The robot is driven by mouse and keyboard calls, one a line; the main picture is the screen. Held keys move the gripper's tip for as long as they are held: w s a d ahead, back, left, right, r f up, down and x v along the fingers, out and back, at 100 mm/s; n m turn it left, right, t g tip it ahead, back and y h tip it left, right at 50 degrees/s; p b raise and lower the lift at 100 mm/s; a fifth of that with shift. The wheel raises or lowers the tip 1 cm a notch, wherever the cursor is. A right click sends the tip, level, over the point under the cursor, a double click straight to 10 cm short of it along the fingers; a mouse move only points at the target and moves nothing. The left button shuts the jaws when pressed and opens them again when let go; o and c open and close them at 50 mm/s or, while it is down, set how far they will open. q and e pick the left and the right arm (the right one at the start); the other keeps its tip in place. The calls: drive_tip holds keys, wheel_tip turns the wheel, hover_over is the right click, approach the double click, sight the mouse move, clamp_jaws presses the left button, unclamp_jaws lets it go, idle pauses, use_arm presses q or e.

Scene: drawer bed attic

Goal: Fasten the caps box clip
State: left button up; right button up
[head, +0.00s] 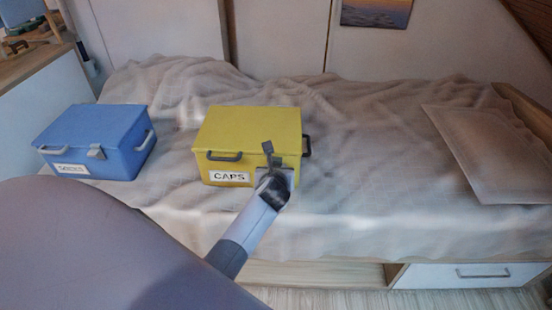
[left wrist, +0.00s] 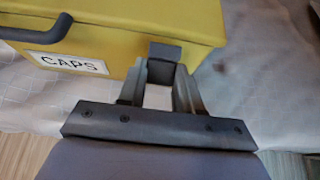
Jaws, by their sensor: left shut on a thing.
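The yellow box labelled CAPS (head: 250,130) sits on the bed with its lid down. Its dark grey clip (head: 267,147) is at the right part of the front face and stands up in front of the lid's edge. My left gripper (head: 273,182) is at the front of the box and shut on the clip. In the left wrist view, the clip (left wrist: 165,51) shows between the fingers of the left gripper (left wrist: 162,73), against the yellow front. The fingers hide the clip's lower part, so I cannot tell whether it is latched. My right gripper is not in view.
A blue box (head: 95,135) with a grey clip stands to the left on the bed. A flat pale cushion (head: 490,150) lies at the right. The rumpled bedcover (head: 360,180) is clear right of the yellow box. A drawer (head: 470,274) is below the bed's front edge.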

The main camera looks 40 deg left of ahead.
sight(277, 162)
use_arm(q)
drive_tip(key=shift+w+a+r+g+h+p, duration=0.1)
drive_tip(key=shift+w+r+g+h+p, duration=0.3)
drive_tip(key=shift+p, duration=1.35)
drive_tip(key=shift+w+a+r+g+h+p, duration=0.1)
drive_tip(key=shift+r+g+h+p, duration=0.35)
drive_tip(key=shift+g+p, duration=0.85)
drive_tip(key=p, duration=0.2)
drive_tip(key=shift+w+a+r+h+p, duration=0.15)
drive_tip(key=shift+w+h+p, duration=0.05)
drive_tip(key=shift+h+p, duration=0.15)
drive_tip(key=shift+w+a+g+h+p, duration=0.15)
drive_tip(key=shift+g+h+p, duration=0.1)
drive_tip(key=shift+g, duration=0.2)
drive_tip(key=shift+w+a+g+h+p, duration=0.1)
drive_tip(key=shift+g+h, duration=0.15)
drive_tip(key=shift+g, duration=0.2)
drive_tip(key=o, duration=1.1)
drive_tip(key=shift+w, duration=0.1)
drive_tip(key=shift+c, duration=0.2)
drive_tip(key=shift+r, duration=0.1)
